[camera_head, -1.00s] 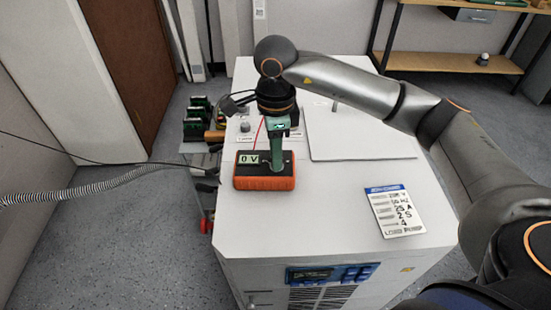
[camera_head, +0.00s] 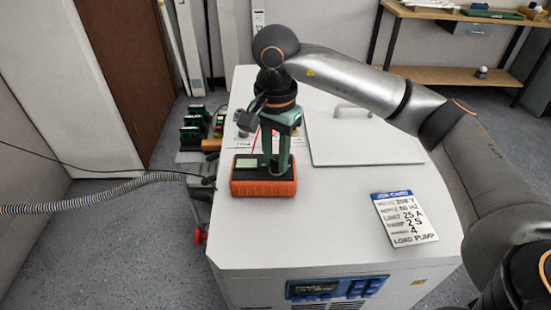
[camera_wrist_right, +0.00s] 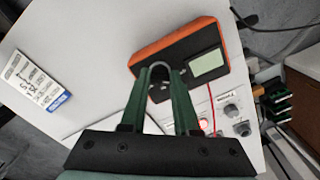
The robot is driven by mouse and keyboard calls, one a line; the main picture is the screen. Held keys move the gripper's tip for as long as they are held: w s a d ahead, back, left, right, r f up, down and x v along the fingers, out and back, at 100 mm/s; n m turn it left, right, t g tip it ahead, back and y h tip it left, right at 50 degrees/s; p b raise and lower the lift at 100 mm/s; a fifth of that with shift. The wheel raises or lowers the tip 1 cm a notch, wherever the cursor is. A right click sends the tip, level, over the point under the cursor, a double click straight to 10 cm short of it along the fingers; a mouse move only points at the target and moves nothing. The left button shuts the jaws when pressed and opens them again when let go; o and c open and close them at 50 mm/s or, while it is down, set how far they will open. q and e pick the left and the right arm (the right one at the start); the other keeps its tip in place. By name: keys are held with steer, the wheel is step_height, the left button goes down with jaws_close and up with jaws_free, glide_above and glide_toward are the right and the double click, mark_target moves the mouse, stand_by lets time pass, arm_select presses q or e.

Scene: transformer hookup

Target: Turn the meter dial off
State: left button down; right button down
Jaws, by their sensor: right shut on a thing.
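The orange meter (camera_head: 263,187) lies on the white cabinet top, and its small display (camera_head: 246,162) is blank. The meter also shows in the wrist view (camera_wrist_right: 200,40), with its pale display (camera_wrist_right: 207,62) at the right. My right gripper (camera_head: 275,170) points down at the meter's face beside the display. In the wrist view its green fingers (camera_wrist_right: 160,76) close around the dial (camera_wrist_right: 159,88), which they partly hide. I cannot read the dial's pointer. My left gripper is not in view.
The white cabinet (camera_head: 330,220) carries a job card (camera_head: 405,217) at the right and a flat panel with a handle (camera_head: 365,135) behind. A red lead runs up from the meter. Green connectors (camera_head: 194,128) and a grey hose (camera_head: 95,198) are at the left.

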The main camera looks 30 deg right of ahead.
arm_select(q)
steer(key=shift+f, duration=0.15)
arm_select(e)
steer(key=shift+n, duration=0.5)
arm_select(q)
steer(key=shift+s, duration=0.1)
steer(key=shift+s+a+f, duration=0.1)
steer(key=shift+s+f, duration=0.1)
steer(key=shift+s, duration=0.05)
arm_select(e)
steer(key=c, duration=0.6)
jaws_free()
steer(key=shift+c, duration=0.2)
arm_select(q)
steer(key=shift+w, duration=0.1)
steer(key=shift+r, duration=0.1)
